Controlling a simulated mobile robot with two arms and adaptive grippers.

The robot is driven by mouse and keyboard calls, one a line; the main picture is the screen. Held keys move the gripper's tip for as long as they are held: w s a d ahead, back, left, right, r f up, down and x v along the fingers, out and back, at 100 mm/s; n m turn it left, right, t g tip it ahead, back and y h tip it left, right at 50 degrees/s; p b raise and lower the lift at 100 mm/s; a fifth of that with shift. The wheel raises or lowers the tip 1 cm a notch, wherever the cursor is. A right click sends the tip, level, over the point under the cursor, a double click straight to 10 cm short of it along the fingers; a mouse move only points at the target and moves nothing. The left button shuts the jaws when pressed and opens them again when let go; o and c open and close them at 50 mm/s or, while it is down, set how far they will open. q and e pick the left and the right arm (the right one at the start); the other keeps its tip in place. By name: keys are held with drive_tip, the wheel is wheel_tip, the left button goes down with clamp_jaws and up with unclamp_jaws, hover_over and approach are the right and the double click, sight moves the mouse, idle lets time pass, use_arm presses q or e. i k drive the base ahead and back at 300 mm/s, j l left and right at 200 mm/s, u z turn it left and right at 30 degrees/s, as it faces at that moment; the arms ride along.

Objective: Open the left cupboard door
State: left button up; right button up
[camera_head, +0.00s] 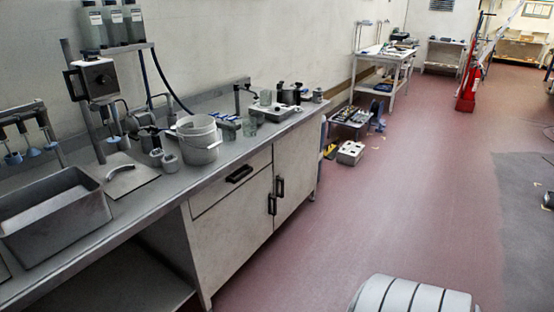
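The left cupboard door (230,241) is a pale grey panel under the workbench, below a drawer. It is closed and flush with the cupboard front. Its dark upright handle (271,204) sits near its right edge. The right cupboard door (297,187) beside it is closed too, with its own dark handle (280,187) near its left edge, so the two handles are close together. Neither of my grippers is in the head view, and nothing touches the doors or handles.
The drawer (220,188) above the left door is shut, with a black handle (239,174). A white bucket (198,143) and a metal basin (55,218) stand on the bench. A grey box (350,153) lies on the floor beyond the cupboard.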

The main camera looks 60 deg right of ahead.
sight(230, 231)
drive_tip(key=z, duration=1.45)
drive_tip(key=i+l, duration=0.15)
drive_tip(key=i+u, duration=0.05)
drive_tip(key=i, duration=0.05)
